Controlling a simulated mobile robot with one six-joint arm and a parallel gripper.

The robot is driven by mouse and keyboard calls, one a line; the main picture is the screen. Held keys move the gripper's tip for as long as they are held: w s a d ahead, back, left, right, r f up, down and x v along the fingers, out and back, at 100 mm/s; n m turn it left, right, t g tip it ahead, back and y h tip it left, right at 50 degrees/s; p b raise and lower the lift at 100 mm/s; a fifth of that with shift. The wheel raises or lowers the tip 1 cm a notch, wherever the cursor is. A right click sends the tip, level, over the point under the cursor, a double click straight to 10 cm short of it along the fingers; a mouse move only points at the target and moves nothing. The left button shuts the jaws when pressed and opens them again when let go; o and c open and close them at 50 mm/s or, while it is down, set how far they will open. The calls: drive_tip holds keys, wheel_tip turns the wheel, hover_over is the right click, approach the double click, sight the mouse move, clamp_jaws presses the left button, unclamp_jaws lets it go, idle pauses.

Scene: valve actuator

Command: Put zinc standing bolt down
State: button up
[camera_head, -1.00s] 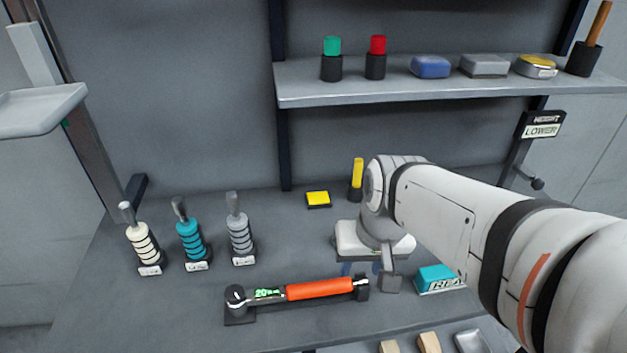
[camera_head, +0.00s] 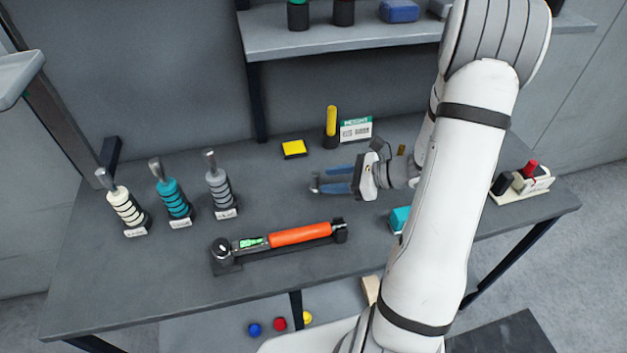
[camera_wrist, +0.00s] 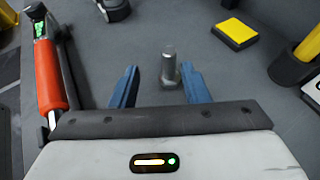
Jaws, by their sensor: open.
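In the head view a small grey shape at my fingertips appears to be the same bolt (camera_head: 315,182). My gripper (camera_wrist: 159,72) has two blue fingers spread apart, one either side of the bolt. The bolt is closer to the right finger in the wrist view, and I cannot tell whether they touch. In the head view my gripper (camera_head: 324,180) is low over the bench, pointing left.
An orange-handled torque wrench (camera_head: 300,234) lies in front of my gripper. A yellow pad (camera_head: 294,149) and a yellow cylinder (camera_head: 331,121) are behind it. White, teal and grey ringed tools (camera_head: 218,188) stand left. A teal box (camera_head: 399,218) is beside my arm.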

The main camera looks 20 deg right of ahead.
sight(315, 182)
drive_tip(key=shift+w+f, duration=0.2)
drive_tip(key=shift+w, duration=0.05)
drive_tip(key=p+x, duration=0.1)
drive_tip(key=x, duration=0.6)
drive_tip(key=shift+w+d+p, duration=0.1)
drive_tip(key=shift+w+p, duration=0.25)
drive_tip(key=shift+w, duration=0.1)
drive_tip(key=shift+c, duration=0.5)
clamp_jaws()
